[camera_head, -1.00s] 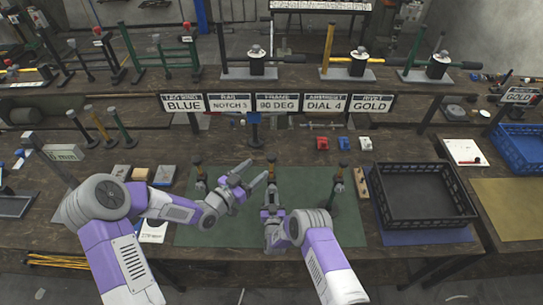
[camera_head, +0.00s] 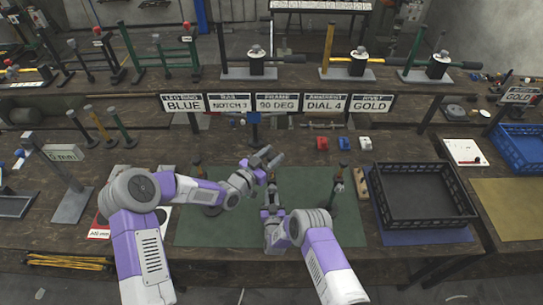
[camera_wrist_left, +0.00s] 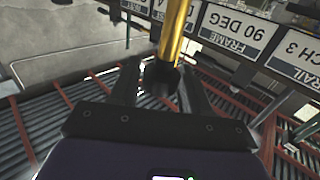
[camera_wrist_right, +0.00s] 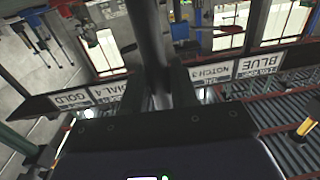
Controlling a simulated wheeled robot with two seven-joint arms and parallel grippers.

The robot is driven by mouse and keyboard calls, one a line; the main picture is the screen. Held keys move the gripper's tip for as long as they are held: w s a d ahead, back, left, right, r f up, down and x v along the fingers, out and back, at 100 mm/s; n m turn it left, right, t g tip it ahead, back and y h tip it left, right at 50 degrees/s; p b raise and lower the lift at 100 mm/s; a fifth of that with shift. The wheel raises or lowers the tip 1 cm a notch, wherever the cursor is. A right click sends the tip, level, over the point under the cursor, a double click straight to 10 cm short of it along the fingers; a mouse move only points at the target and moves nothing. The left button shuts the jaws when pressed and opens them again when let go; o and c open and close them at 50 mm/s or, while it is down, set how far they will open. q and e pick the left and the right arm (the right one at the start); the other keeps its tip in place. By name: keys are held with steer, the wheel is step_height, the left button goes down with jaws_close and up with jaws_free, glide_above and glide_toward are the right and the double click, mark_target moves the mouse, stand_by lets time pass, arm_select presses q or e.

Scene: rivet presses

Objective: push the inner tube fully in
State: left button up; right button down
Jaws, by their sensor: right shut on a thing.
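A gold tube (camera_wrist_left: 176,30) with a dark lower end stands between the fingers of my left gripper in the left wrist view. My left gripper (camera_head: 270,157) is open, its fingers apart on either side of the tube. In the right wrist view a dark tube (camera_wrist_right: 149,45) runs between the fingers of my right gripper, which is shut on it. My right gripper (camera_head: 271,207) is below the left one, over the green mat (camera_head: 310,225). In the head view the grippers largely hide the tubes, so how deep one sits in the other cannot be told.
An upright stand (camera_head: 339,185) is on the mat's right side; another at its left is partly behind my left arm. A black crate (camera_head: 425,222) stands at the right. A row of signs (camera_head: 277,104) spans the back.

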arm_select(q)
jaws_close()
steer(key=shift+a+f, duration=0.1)
steer(key=shift+f, duration=3.25)
steer(key=shift+o, duration=1.2)
jaws_free()
steer(key=shift+o, duration=0.8)
steer(key=shift+r, duration=0.1)
steer(key=v, duration=1.2)
